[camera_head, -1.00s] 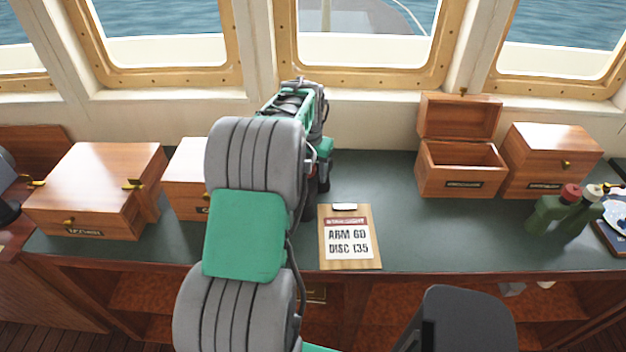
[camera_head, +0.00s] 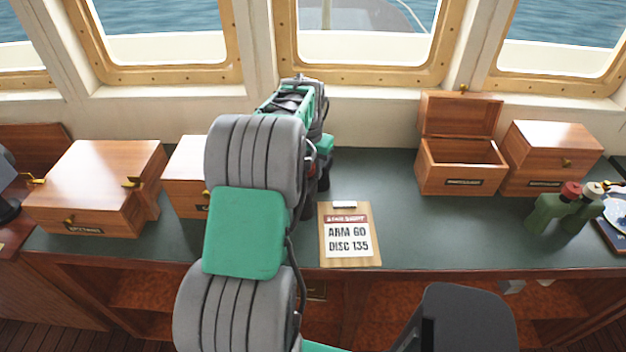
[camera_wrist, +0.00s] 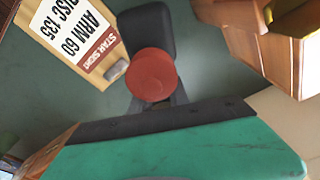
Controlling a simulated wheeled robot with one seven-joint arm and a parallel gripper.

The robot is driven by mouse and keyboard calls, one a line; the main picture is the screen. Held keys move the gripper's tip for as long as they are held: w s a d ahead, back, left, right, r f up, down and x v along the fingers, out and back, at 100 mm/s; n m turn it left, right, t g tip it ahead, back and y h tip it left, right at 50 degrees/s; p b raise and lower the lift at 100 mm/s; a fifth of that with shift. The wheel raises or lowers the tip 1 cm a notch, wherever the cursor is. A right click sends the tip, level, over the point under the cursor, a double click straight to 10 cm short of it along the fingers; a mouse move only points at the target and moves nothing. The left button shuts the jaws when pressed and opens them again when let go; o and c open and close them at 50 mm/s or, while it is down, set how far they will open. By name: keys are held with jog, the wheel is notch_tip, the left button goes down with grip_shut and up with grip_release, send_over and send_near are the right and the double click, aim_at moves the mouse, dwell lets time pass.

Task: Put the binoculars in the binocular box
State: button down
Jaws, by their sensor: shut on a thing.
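My gripper (camera_head: 322,160) is at the far side of the counter, partly hidden behind my arm. In the wrist view a thing with a round red top (camera_wrist: 151,75) is between its dark fingers. Its lower part is hidden, so I cannot tell whether it is the binoculars. An open wooden box (camera_head: 459,178) stands right of the gripper, with its lid raised at the back; its front label is too small to read. A green double-bodied thing (camera_head: 556,214) with a red and a cream top stands far right, clear of the gripper; I cannot tell what it is.
A clipboard (camera_head: 348,258) lies in front of the gripper. A closed box (camera_head: 548,158) adjoins the open box. Another closed box (camera_head: 184,168) and a larger one (camera_head: 98,175) stand left. The green counter (camera_head: 390,210) is bare between clipboard and open box. Windows rise behind.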

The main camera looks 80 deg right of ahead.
dwell(0.7)
jog(key=shift+r, duration=0.15)
jog(key=shift+d+r, duration=0.1)
